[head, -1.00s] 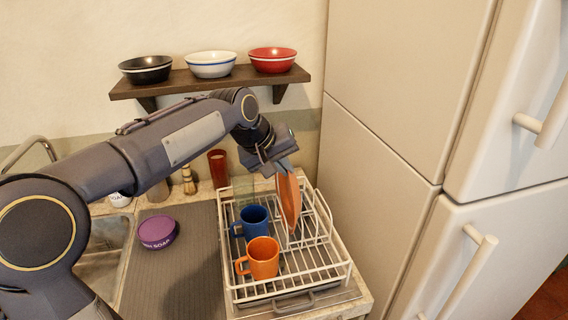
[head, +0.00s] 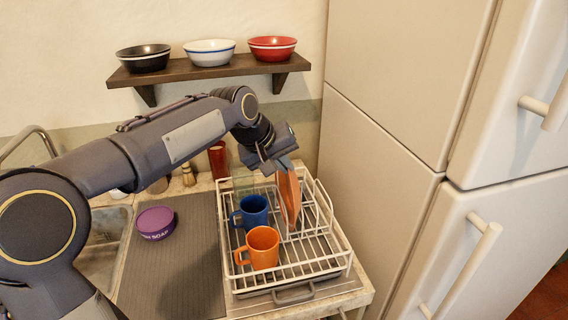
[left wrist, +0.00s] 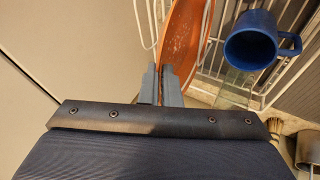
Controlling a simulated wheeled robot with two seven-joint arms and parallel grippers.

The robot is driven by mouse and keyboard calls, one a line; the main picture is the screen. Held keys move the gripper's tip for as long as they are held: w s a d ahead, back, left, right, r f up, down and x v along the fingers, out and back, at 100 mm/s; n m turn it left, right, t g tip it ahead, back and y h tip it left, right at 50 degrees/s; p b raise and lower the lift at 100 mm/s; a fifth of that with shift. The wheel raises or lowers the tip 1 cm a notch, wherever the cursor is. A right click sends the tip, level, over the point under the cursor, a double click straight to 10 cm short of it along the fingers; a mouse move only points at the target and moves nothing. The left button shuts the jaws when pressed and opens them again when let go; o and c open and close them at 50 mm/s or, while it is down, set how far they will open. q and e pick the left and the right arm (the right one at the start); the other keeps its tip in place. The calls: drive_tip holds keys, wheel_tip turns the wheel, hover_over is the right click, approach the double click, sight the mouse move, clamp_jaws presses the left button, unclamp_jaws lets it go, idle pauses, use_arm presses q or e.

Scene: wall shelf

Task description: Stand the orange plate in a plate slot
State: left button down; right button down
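The orange plate (head: 290,202) is on edge, nearly upright, at the right side of the white dish rack (head: 341,262), among its wires. My left gripper (head: 280,166) is above it and shut on its upper edge. In the left wrist view the two fingers (left wrist: 162,84) pinch the rim of the plate (left wrist: 183,38), with rack wires on both sides. I cannot tell whether the plate's lower edge is seated in a slot. My right gripper is not in view.
A blue mug (head: 252,213) and an orange mug (head: 262,248) stand in the rack left of the plate. The fridge (head: 400,120) is close on the right. A shelf (head: 205,77) with bowls hangs behind. A purple soap tub (head: 156,222) is on the grey mat.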

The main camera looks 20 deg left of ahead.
use_arm(q)
drive_tip(key=shift+f+b, duration=0.35)
drive_tip(key=shift+f, duration=0.2)
drive_tip(key=c, duration=1.6)
unclamp_jaws()
drive_tip(key=shift+o, duration=0.2)
drive_tip(key=v, duration=0.8)
drive_tip(key=shift+f, duration=0.1)
drive_tip(key=s+f+m, duration=0.2)
drive_tip(key=s+f, duration=0.7)
drive_tip(key=s, duration=0.4)
drive_tip(key=s+d+f+m, duration=0.1)
drive_tip(key=s+f+m, duration=0.1)
drive_tip(key=s+f, duration=0.7)
drive_tip(key=s, duration=0.4)
drive_tip(key=shift+s+d+f+g+h, duration=0.2)
drive_tip(key=shift+d+f+g+h, duration=0.1)
drive_tip(key=shift+d+f+g, duration=0.1)
